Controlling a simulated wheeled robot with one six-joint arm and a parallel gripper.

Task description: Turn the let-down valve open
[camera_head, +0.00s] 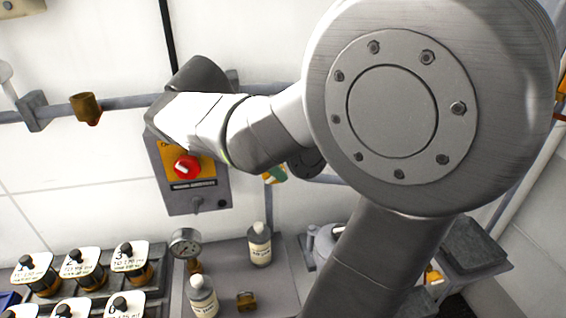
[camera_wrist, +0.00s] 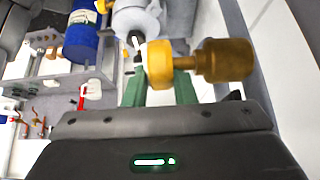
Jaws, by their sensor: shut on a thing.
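In the wrist view, a yellow-brass valve (camera_wrist: 160,62) with a rounded body reaching right stands at my fingertips; it looks like the let-down valve. My gripper (camera_wrist: 160,88) has its green fingers on either side of the valve's near yellow part and is shut on it. The finger contact is partly hidden behind the yellow part. In the head view my arm covers the gripper and most of the valve. Only a small green and yellow patch shows below the arm there, too small to make out.
A grey pipe runs along the wall with a brass fitting (camera_head: 87,107). A grey box with a red knob (camera_head: 186,167) hangs below it. A blue cylinder (camera_wrist: 82,36) shows in the wrist view.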

